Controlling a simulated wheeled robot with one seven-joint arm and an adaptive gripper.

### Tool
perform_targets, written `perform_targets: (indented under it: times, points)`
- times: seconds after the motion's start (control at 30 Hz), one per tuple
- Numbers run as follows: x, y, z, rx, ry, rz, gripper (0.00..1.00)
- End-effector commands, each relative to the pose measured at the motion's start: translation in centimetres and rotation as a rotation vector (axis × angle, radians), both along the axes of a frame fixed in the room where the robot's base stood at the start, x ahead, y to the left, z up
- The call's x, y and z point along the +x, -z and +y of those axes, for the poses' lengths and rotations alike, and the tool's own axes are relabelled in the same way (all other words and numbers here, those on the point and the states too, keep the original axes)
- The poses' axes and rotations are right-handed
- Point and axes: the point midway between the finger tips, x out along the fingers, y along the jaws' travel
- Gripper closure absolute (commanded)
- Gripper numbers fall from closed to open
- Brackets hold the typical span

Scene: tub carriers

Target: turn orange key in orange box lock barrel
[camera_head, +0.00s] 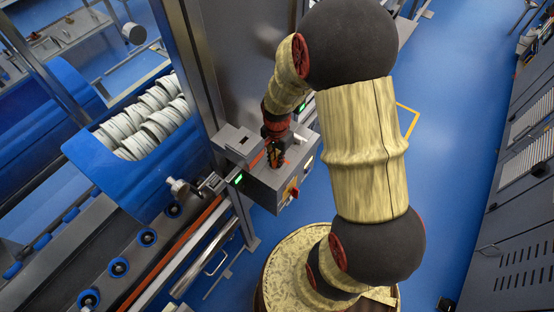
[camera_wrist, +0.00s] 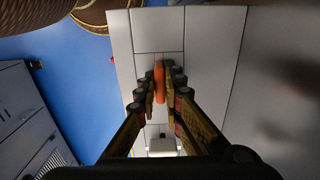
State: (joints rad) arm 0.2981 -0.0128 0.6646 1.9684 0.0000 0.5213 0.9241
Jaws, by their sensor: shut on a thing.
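My gripper (camera_head: 275,154) is shut on the orange key at a grey control box (camera_head: 262,183) beside the metal column. In the wrist view my gripper (camera_wrist: 163,90) has its two fingers on either side of the orange key (camera_wrist: 159,82), which stands up against the grey panelled face (camera_wrist: 208,65) of the box. The lock barrel is hidden behind the key and fingers. How far the key sits in it, and its turn angle, I cannot tell.
A red-and-yellow switch (camera_head: 290,191) is on the box's front. A small green light (camera_head: 239,178) glows at its left. A blue tub (camera_head: 112,173) holding white rings stands left by the roller conveyor (camera_head: 118,267). Blue floor (camera_head: 455,90) is clear at right, before grey cabinets (camera_head: 510,225).

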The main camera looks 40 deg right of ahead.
Motion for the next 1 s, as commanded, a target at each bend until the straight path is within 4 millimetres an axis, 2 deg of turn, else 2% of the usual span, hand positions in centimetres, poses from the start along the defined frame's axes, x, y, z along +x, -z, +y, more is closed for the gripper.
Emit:
perform_targets:
  times: [0.37, 0.7, 1.0]
  points:
    - [0.0, -0.02, 0.0, 0.0, -0.018, 0.0, 1.0]
    - [-0.01, -0.04, 0.01, 0.0, -0.354, 0.0, 1.0]
    - [0.0, 0.0, 0.0, 0.0, -0.386, 0.0, 1.0]
